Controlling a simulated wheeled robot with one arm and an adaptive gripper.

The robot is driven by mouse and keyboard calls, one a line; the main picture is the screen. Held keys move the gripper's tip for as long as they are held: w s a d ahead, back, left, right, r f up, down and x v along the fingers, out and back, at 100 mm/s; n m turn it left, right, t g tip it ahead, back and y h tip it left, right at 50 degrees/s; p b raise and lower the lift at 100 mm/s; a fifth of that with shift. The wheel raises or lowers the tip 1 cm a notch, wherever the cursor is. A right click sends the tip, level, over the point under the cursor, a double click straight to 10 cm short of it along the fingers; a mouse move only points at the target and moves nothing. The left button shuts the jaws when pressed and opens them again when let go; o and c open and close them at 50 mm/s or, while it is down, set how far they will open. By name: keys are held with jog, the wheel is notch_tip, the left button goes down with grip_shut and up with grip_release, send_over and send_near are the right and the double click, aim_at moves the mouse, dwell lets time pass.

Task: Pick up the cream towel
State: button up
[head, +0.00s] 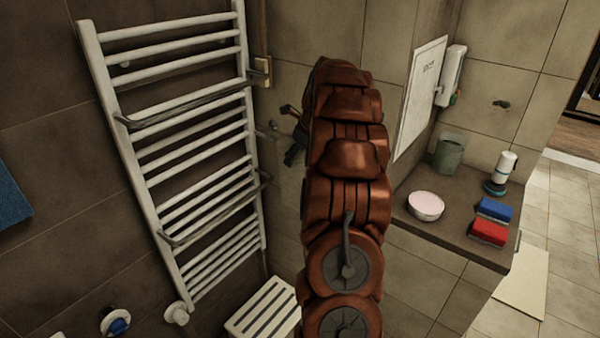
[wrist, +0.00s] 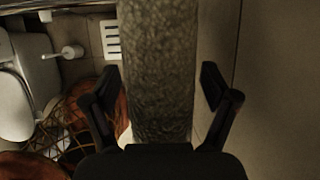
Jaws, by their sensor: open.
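In the wrist view, a long, nubbly, grey-beige strip, apparently the cream towel (wrist: 160,60), runs from the top edge down between my fingers. My gripper (wrist: 161,86) is open, with one black finger on either side of the strip and a visible gap at each side. I cannot tell whether it touches the palm. In the head view, my gripper (head: 291,137) shows only partly, left of my reddish-brown arm. My arm hides the area behind it, and I cannot make out the towel there.
A white towel rail (head: 190,130) stands close on the left. A slatted white stool (head: 265,308) is below. The counter (head: 450,230) at right holds a pink-white bowl (head: 426,206), a red cloth (head: 488,233), a blue cloth (head: 494,209) and a bottle. A toilet (wrist: 25,85) shows at left.

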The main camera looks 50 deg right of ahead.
jog(key=shift+f, duration=0.1)
dwell(0.3)
grip_shut()
dwell(0.7)
